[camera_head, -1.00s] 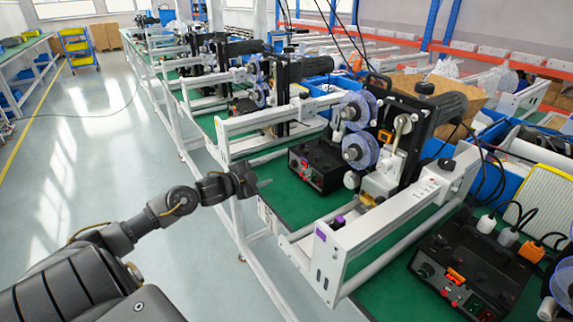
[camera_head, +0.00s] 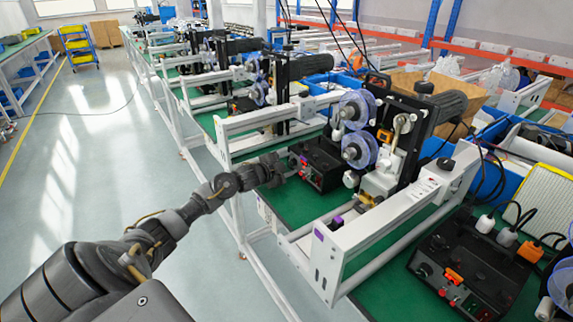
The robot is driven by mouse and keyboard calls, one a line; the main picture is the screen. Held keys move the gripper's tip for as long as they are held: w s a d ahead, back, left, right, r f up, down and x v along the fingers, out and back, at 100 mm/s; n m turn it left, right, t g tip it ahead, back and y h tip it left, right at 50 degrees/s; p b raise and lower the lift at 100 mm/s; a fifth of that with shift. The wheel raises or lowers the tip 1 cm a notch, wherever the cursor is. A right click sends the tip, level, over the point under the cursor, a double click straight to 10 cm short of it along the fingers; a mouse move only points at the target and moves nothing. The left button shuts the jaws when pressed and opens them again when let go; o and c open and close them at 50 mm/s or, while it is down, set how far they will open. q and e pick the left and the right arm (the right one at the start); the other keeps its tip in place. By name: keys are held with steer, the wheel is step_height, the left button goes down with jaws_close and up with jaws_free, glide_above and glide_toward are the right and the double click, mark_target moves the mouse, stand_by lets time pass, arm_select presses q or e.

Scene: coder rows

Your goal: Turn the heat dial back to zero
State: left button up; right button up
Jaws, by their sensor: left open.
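A black control box (camera_head: 325,158) with small knobs and a red part on its front face sits on the green table of the coder machine in the middle. Which of its knobs is the heat dial is too small to tell. My left gripper (camera_head: 282,172) is open and empty, just left of the box's front face; I cannot tell whether it touches. It may hide part of the front's left end. A second black control box (camera_head: 472,262) with knobs and an orange switch lies at the lower right. My right gripper is out of view.
A white frame rail (camera_head: 385,225) runs along the near right side of the middle box. Blue film reels (camera_head: 357,110) and a black motor stand behind it. A white rail (camera_head: 270,117) lies on the far side.

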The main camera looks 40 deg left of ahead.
arm_select(q)
steer(key=c, duration=0.9)
steer(key=shift+w, duration=0.1)
steer(key=shift+c, duration=0.4)
steer(key=shift+a, duration=0.1)
